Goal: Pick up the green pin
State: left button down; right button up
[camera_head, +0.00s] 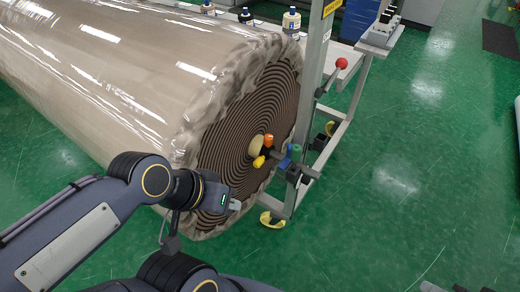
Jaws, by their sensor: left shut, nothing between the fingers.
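The green pin (296,152) stands roughly upright at a small holder (292,172) on the grey metal stand, in front of the wrapped roll's end. A blue part (284,163) is just left of it. An orange pin (269,141) and a yellow pin (259,161) are further left, near the roll's core. My left gripper (236,205) is shut and empty, in front of the roll's lower end. It is left of and below the green pin, apart from it in the picture. A pale tip (432,287) at the bottom edge may belong to my right gripper; most is cut off.
The large wrapped roll (110,75) fills the upper left. The stand's upright post (312,75) rises beside the green pin, and a red-knobbed lever (341,64) sticks out to the right. A yellow foot (271,219) is below.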

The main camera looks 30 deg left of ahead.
aim_at(297, 148)
jog(key=u, duration=0.8)
jog(key=l+u, duration=0.2)
jog(key=u, duration=0.3)
jog(key=i+l+u, duration=0.1)
jog(key=l+u, duration=0.15)
jog(key=u, duration=0.2)
jog(key=l+u, duration=0.2)
jog(key=u, duration=0.3)
jog(key=l+u, duration=0.45)
jog(key=l, duration=1.05)
